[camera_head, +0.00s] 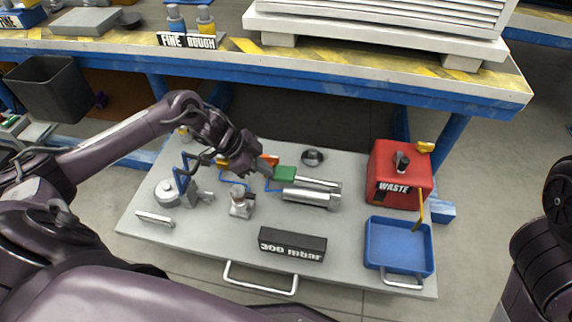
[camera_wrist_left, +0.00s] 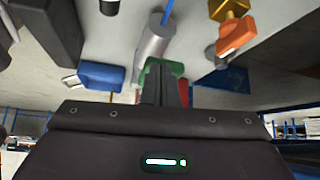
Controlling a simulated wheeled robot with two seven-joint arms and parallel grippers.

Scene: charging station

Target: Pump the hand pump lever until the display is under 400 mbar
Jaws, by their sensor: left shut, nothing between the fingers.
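The display box (camera_head: 292,245) stands at the front middle of the grey board and reads 300 mbar. The grey hand pump cylinder (camera_head: 308,198) lies behind it, with a green lever handle (camera_head: 285,173) near its left end. In the left wrist view the green handle (camera_wrist_left: 153,66) shows just beyond my left gripper (camera_wrist_left: 173,90), with the cylinder (camera_wrist_left: 154,42) behind. My left gripper (camera_head: 268,171) is shut and empty beside the green handle; I cannot tell if they touch. My right gripper is out of view; part of my right arm shows at the right edge.
An orange valve handle (camera_wrist_left: 237,35) is close to the left gripper. A red WASTE container (camera_head: 398,173) and a blue tray (camera_head: 399,246) are on the right of the board. A workbench (camera_head: 300,70) runs behind. The board's front has a metal handle (camera_head: 260,290).

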